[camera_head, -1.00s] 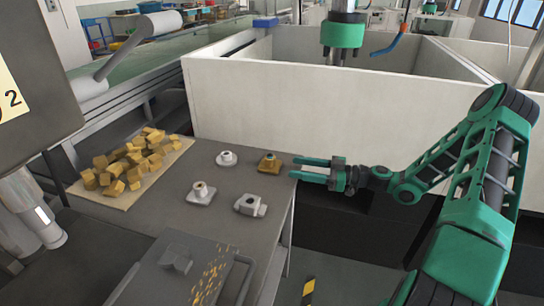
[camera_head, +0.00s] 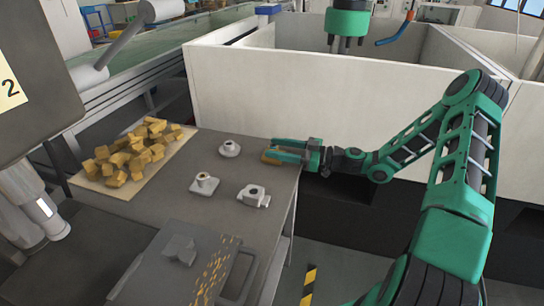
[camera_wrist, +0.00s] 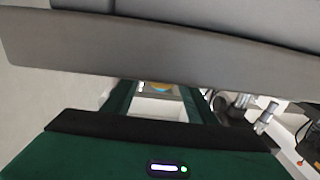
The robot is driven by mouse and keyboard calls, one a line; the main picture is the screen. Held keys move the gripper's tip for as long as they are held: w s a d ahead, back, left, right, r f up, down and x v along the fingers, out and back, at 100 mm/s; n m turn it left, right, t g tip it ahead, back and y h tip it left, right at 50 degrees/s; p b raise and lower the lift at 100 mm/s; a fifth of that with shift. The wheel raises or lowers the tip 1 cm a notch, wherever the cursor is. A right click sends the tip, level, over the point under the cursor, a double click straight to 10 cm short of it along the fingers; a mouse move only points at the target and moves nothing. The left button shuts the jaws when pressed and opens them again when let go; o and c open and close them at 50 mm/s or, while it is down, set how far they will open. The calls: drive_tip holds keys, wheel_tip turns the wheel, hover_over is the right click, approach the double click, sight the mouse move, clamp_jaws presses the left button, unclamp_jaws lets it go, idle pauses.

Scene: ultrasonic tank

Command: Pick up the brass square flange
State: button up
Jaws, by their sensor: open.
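The brass square flange (camera_head: 270,157) lies near the far right corner of the grey table, mostly hidden behind my gripper in the head view. My green gripper (camera_head: 283,150) reaches in from the right with its fingers open, over or around the flange; the head view does not show which. In the wrist view a small gold patch of the flange (camera_wrist: 162,87) shows between the two green fingers, with a grey part of the wrist covering much of the picture.
Three grey metal flanged parts stand on the table (camera_head: 220,222): one round (camera_head: 229,149), one square (camera_head: 204,184), one blocky (camera_head: 253,196). Brass cubes (camera_head: 135,150) lie on a board at left. A white tank wall (camera_head: 290,98) rises behind.

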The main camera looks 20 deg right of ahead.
drive_tip(key=shift+x, duration=1)
clamp_jaws()
drive_tip(key=shift+r, duration=0.1)
